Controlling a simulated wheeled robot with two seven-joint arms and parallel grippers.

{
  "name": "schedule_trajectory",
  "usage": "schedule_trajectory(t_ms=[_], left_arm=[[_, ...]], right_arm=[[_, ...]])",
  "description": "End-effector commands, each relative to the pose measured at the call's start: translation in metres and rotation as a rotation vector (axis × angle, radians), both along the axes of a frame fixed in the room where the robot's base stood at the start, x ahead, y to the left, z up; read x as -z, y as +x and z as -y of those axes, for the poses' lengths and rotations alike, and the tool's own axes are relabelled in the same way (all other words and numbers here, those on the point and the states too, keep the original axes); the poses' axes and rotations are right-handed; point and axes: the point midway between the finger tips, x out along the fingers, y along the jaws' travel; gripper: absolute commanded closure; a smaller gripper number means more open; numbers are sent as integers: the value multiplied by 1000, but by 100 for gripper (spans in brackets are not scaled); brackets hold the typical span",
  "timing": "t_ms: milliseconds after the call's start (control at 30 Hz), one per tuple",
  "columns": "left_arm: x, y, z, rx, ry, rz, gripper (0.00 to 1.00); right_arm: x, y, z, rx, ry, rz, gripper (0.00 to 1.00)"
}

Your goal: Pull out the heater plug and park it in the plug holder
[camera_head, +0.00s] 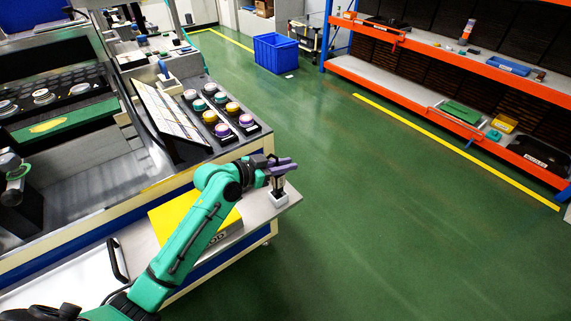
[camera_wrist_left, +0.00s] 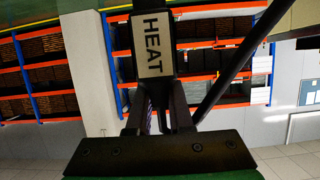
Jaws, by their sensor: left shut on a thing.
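My left gripper (camera_head: 284,164) is at the right end of the grey side table in the head view. In the left wrist view it is shut on the heater plug (camera_wrist_left: 152,45), a black block with a pale label reading HEAT. A small pale block (camera_head: 278,199), possibly the plug holder, stands on the table below the gripper. A dark piece shows between gripper and block. I cannot tell whether the plug touches the block. The plug's lower end is hidden. My right gripper is not in view.
A yellow-topped box (camera_head: 170,217) sits on the side table (camera_head: 262,212), partly behind my left arm. A rack of coloured round parts (camera_head: 221,130) is on the bench behind. The green floor to the right is clear up to the orange shelves (camera_head: 460,77). A blue bin (camera_head: 275,53) stands far back.

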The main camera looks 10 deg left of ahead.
Motion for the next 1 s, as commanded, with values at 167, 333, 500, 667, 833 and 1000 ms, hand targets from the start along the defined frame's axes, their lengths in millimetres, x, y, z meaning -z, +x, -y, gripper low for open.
schedule_trajectory(t_ms=[167, 333, 500, 667, 833, 1000], left_arm=[[6, 0, 0, 0, 0, 0, 100], [10, 0, 0, 0, 0, 0, 100], [14, 0, 0, 0, 0, 0, 100], [19, 0, 0, 0, 0, 0, 100], [23, 0, 0, 0, 0, 0, 100], [27, 0, 0, 0, 1, -1, 100]], right_arm=[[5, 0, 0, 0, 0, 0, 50], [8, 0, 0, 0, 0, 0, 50], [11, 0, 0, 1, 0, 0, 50], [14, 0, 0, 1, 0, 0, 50], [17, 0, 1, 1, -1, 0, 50], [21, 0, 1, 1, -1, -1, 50]])
